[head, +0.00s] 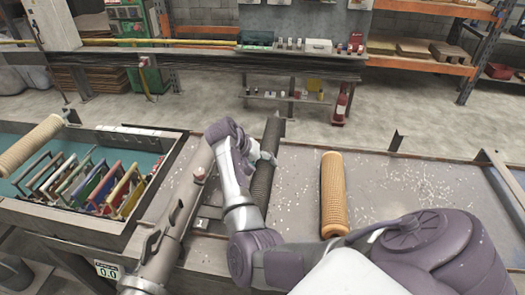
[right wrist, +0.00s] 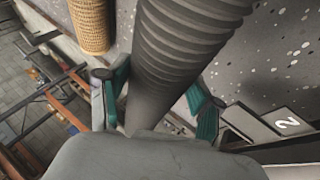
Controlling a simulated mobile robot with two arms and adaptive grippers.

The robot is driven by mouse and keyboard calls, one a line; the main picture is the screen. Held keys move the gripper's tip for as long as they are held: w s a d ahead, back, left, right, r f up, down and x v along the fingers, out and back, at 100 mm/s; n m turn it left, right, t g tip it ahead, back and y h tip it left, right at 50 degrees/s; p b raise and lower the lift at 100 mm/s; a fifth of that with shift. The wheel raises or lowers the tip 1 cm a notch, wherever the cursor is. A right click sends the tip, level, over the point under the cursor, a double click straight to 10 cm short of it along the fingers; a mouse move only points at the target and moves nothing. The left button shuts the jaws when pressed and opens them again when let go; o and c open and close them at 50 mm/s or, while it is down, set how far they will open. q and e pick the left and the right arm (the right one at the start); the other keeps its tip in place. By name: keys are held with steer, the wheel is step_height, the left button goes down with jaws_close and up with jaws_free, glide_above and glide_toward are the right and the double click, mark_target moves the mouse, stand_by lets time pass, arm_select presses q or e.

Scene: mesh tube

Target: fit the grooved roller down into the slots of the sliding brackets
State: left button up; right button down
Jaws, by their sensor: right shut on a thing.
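The grooved roller (head: 263,170) is a long dark grey ribbed cylinder. It lies lengthwise over the grey speckled bench in the head view. My right gripper (head: 258,157) is at the roller. In the right wrist view its teal-padded fingers (right wrist: 163,96) are on either side of the roller's smooth end, beside the ribbed part (right wrist: 190,35), shut on it. Small upright metal brackets (head: 397,141) stand along the bench; I cannot tell which are the slotted sliding ones. My left gripper is not in view.
A tan mesh roller (head: 334,195) lies to the right of the grooved roller. Another tan roller (head: 32,143) is at the far left. A blue-lined tray (head: 62,225) holds several coloured frames. A thick grey tube (head: 172,222) slants beside it.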

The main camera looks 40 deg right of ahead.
steer(key=shift+f+b, duration=0.7)
steer(key=shift+f, duration=0.7)
steer(key=shift+f, duration=0.1)
steer(key=shift+c, duration=0.7)
jaws_free()
steer(key=shift+a+f, duration=0.1)
steer(key=shift+f, duration=0.1)
steer(key=v, duration=1.2)
steer(key=shift+r, duration=0.1)
